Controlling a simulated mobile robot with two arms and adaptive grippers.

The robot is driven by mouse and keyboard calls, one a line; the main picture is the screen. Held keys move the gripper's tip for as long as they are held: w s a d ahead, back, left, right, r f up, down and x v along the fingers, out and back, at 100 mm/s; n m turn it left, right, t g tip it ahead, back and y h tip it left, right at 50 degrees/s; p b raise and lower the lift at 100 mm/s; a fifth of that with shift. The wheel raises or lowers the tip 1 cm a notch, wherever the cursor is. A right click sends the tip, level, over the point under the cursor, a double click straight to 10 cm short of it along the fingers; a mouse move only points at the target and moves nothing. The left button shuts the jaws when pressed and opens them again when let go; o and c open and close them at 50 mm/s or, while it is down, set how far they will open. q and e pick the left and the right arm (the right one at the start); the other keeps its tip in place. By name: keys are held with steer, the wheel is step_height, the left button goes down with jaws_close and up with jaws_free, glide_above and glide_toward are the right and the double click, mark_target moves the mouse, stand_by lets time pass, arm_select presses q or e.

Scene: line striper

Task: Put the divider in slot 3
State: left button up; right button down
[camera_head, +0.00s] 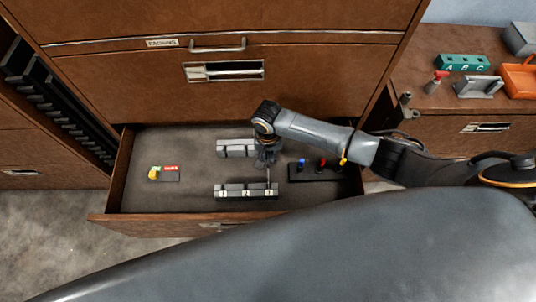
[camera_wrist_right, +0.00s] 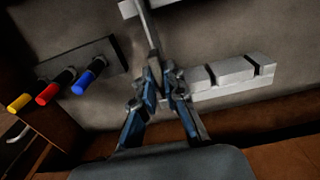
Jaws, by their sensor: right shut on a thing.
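A front block (camera_head: 233,193) with slots labelled 1, 2 and 3 sits in the open drawer. My right gripper (camera_head: 265,160) is above the drawer, behind the slot 3 end of this block. In the right wrist view, the gripper (camera_wrist_right: 162,88) is shut on a thin grey divider (camera_wrist_right: 149,36). The divider's far end reaches the white edge of a block (camera_wrist_right: 130,9) at the top of that view. In the head view the divider (camera_head: 268,176) shows as a thin line above slot 3. I cannot tell whether it is in the slot. My left gripper is out of view.
A second slotted block (camera_head: 230,148) lies behind, left of the gripper. A black rack (camera_head: 325,174) with blue, red and yellow pegs is to the right. A plate (camera_head: 163,174) with a yellow piece and red label lies left. The drawer's wooden front (camera_head: 150,226) bounds the space.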

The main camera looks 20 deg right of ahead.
steer(key=shift+f+b, duration=0.35)
steer(key=shift+f, duration=0.45)
steer(key=c, duration=1)
jaws_free()
steer(key=shift+r, duration=0.1)
step_height(320, 180, up, 7)
steer(key=p, duration=0.8)
